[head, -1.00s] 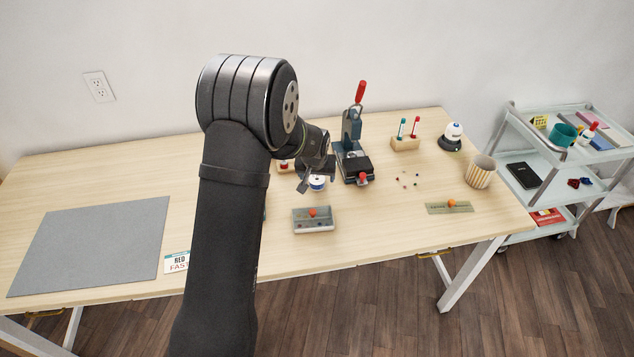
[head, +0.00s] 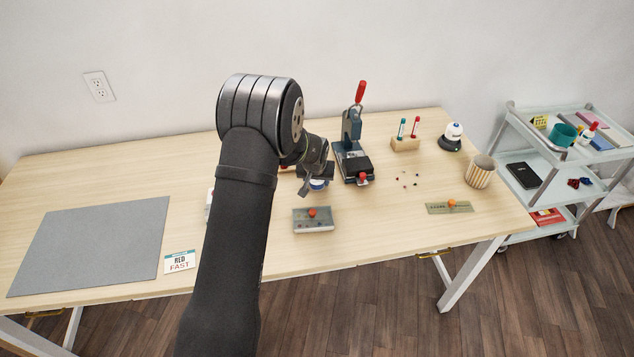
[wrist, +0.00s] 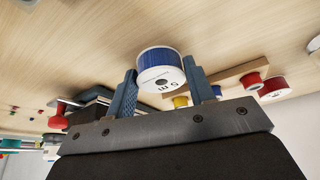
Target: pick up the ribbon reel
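The ribbon reel is a white spool wound with blue ribbon, and its label reads "5 m". In the wrist view the reel (wrist: 161,67) sits between the two blue finger pads of my gripper (wrist: 160,72), one pad on each side. The pads look spread, and I cannot tell whether either touches the reel. In the head view the reel (head: 319,184) is on the table, partly hidden under my gripper (head: 316,180).
A press with a red handle (head: 352,150) stands close to the right of the gripper. In the wrist view, red spools (wrist: 273,88) and a wooden holder (wrist: 232,76) are near the right finger.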

